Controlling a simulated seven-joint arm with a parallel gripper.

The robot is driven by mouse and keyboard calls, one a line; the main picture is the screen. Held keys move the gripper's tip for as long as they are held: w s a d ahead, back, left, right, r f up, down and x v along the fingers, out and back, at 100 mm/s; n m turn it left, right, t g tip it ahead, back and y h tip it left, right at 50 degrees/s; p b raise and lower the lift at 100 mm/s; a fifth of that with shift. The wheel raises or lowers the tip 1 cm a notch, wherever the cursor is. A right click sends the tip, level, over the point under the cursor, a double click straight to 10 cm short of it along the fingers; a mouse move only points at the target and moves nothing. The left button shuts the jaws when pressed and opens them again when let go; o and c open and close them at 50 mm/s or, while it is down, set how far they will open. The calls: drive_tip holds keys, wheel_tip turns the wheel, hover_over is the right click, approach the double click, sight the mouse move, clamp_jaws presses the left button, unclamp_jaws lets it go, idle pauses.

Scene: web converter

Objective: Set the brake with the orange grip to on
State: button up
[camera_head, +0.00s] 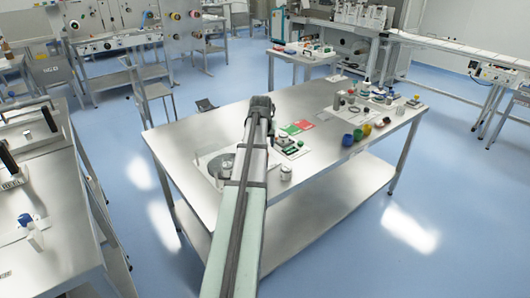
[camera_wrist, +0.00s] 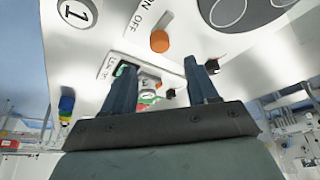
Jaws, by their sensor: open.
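In the wrist view the orange grip (camera_wrist: 160,41) is a short rounded knob at the upper middle, on a pale panel. A white label (camera_wrist: 148,16) reading ON and OFF lies beside it. I cannot tell which setting the brake is at. My gripper (camera_wrist: 158,66) is open, with its two dark blue fingers spread and nothing between them. The orange grip appears just past the fingertips, roughly in line with the gap, and looks apart from them. In the head view my arm hides the gripper's fingers, and I cannot make out the orange grip.
In the head view a steel table (camera_head: 190,128) carries several coloured cups, small parts and a red card (camera_head: 303,124). Another bench (camera_head: 60,225) stands at left.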

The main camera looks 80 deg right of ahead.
drive_tip(key=shift+x, duration=3.9)
drive_tip(key=shift+c, duration=0.2)
clamp_jaws()
